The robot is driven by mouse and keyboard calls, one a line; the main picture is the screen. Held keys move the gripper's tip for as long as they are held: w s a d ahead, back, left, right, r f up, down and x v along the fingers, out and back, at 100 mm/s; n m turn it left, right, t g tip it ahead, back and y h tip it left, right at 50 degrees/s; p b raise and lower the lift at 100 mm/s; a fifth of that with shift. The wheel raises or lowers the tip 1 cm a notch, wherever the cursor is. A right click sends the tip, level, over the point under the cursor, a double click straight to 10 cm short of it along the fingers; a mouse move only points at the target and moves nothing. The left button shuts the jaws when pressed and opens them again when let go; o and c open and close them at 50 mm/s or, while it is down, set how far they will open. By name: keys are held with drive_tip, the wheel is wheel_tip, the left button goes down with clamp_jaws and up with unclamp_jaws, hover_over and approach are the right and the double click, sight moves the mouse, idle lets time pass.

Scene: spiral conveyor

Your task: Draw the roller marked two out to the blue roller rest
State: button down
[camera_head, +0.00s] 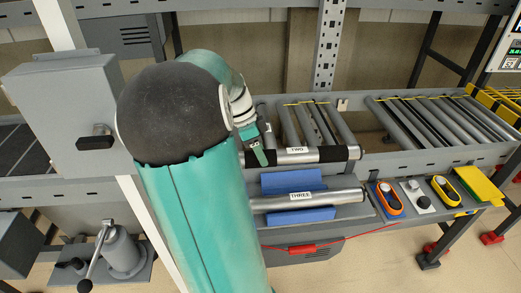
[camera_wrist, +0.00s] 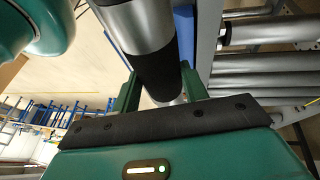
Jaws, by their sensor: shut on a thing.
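The roller marked TWO (camera_head: 325,154) is a silver roller with black bands, lying crosswise along the front of the conveyor frame. My gripper (camera_head: 261,155) is at its left part. In the wrist view my gripper (camera_wrist: 163,92) has its fingers on either side of the roller's black band (camera_wrist: 155,72), shut on it. Blue blocks show below it in the head view, one behind (camera_head: 291,179) and one in front (camera_head: 300,216) of the roller marked THREE (camera_head: 335,198). I cannot tell whether they form one rest. My arm hides part of the left side.
Conveyor rollers (camera_head: 430,120) run behind and to the right. A shelf at right holds an orange-rimmed device (camera_head: 388,198), a grey knob (camera_head: 417,196) and a yellow-rimmed device (camera_head: 445,190). A red cable (camera_head: 345,239) hangs in front. A grey box (camera_head: 65,110) stands left.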

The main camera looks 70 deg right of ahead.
drive_tip(key=shift+d, duration=0.2)
drive_tip(key=shift+w+f, duration=0.1)
drive_tip(key=shift+w, duration=0.05)
drive_tip(key=shift+a+f, duration=0.15)
drive_tip(key=shift+a, duration=0.05)
drive_tip(key=shift+d+f, duration=0.1)
drive_tip(key=shift+f, duration=4)
drive_tip(key=shift+f, duration=0.3)
drive_tip(key=c, duration=0.7)
unclamp_jaws()
drive_tip(key=shift+r, duration=0.1)
